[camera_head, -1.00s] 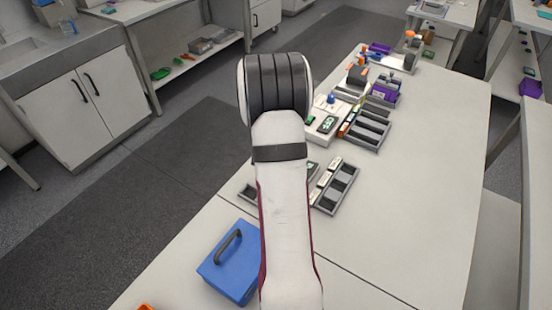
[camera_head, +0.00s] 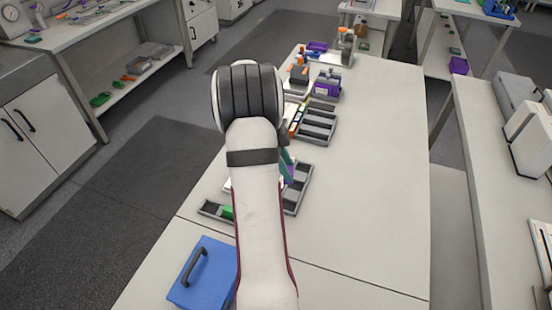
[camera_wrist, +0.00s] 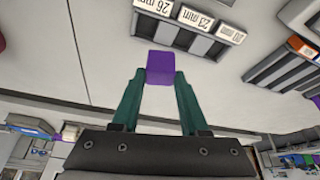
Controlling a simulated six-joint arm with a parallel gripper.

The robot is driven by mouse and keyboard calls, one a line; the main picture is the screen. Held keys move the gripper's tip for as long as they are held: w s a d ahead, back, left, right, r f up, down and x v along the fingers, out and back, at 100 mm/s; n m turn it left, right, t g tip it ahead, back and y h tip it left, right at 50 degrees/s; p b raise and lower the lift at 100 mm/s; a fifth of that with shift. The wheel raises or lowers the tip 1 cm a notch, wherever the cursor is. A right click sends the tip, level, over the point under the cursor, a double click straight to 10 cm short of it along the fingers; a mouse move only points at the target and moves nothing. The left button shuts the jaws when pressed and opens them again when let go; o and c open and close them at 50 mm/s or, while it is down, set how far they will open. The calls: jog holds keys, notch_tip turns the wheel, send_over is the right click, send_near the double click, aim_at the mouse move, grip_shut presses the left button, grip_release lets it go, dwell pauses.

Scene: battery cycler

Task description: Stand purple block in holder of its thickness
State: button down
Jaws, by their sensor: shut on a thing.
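The purple block (camera_wrist: 160,68) is gripped between the two teal fingers of my gripper (camera_wrist: 160,78) in the wrist view. In the head view only a small part of the purple block (camera_head: 289,173) and of my gripper (camera_head: 285,160) shows past my arm. The grey holder (camera_head: 303,188) has several dark slots and lies right under or beside the gripper. In the wrist view the slots sit just beyond the block, with white labels reading 26 mm (camera_wrist: 155,6), 23 mm (camera_wrist: 195,18) and 20 mm (camera_wrist: 231,33). I cannot tell the height gap between block and holder.
A second grey tray (camera_head: 213,208) with a green piece (camera_head: 228,212) lies left of my arm. A blue box with a handle (camera_head: 203,272) stands at the front left. Another slotted rack (camera_head: 317,122) stands farther back. The table's right side is clear.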

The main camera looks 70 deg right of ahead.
jog(key=m+y, duration=0.1)
jog(key=m, duration=0.1)
jog(key=s+m+y, duration=0.1)
jog(key=m, duration=0.2)
jog(key=f+m+y, duration=0.1)
jog(key=m, duration=0.1)
jog(key=shift+s+a+m, duration=0.2)
jog(key=shift+m, duration=0.2)
jog(key=m, duration=0.1)
jog(key=m+y, duration=0.1)
jog(key=m+t, duration=0.1)
jog(key=shift+s+a+f+m, duration=0.2)
jog(key=shift+a+m, duration=0.05)
jog(key=shift+m, duration=0.15)
jog(key=shift+a+f+m+t+y, duration=0.2)
jog(key=shift+f+m+t, duration=0.35)
jog(key=shift+f+m, duration=0.85)
jog(key=shift+a+f+m+t+y, duration=0.15)
jog(key=shift+f+m+t+y, duration=0.2)
jog(key=shift+f+m+t, duration=0.9)
jog(key=shift+a+f+m+g+y, duration=0.2)
jog(key=shift+f+m, duration=0.7)
jog(key=shift+m, duration=1.05)
jog(key=shift+f, duration=0.2)
jog(key=shift+c, duration=1.7)
grip_release()
jog(key=shift+d, duration=0.1)
